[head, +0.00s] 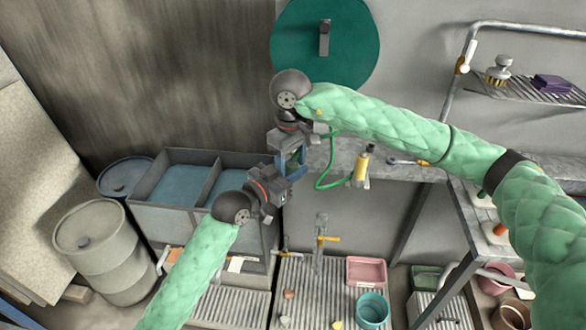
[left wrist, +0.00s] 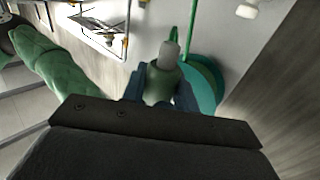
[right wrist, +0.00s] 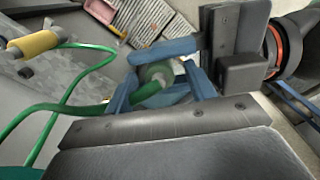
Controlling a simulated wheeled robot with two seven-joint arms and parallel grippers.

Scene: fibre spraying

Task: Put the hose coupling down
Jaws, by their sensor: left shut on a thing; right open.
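The hose coupling (left wrist: 160,82) is a dull green piece with a grey end. In the left wrist view it sits between my left gripper's blue fingers (left wrist: 160,90), which are shut on it. In the head view my left gripper (head: 287,170) holds it in the air, with the coupling mostly hidden. My right gripper (head: 292,158) hangs directly above, its blue fingers open. The right wrist view shows the coupling (right wrist: 155,72) and green hose (right wrist: 150,95) lying between these spread fingers (right wrist: 160,95); I cannot tell whether they touch.
The green hose (head: 324,182) loops to a yellow-bodied tool (head: 362,165) at the grey bench. A divided tank (head: 170,212) and drums (head: 100,240) stand left. A pink tray (head: 366,271) and teal bucket (head: 372,309) are on the slatted floor. A green disc (head: 345,50) is on the wall.

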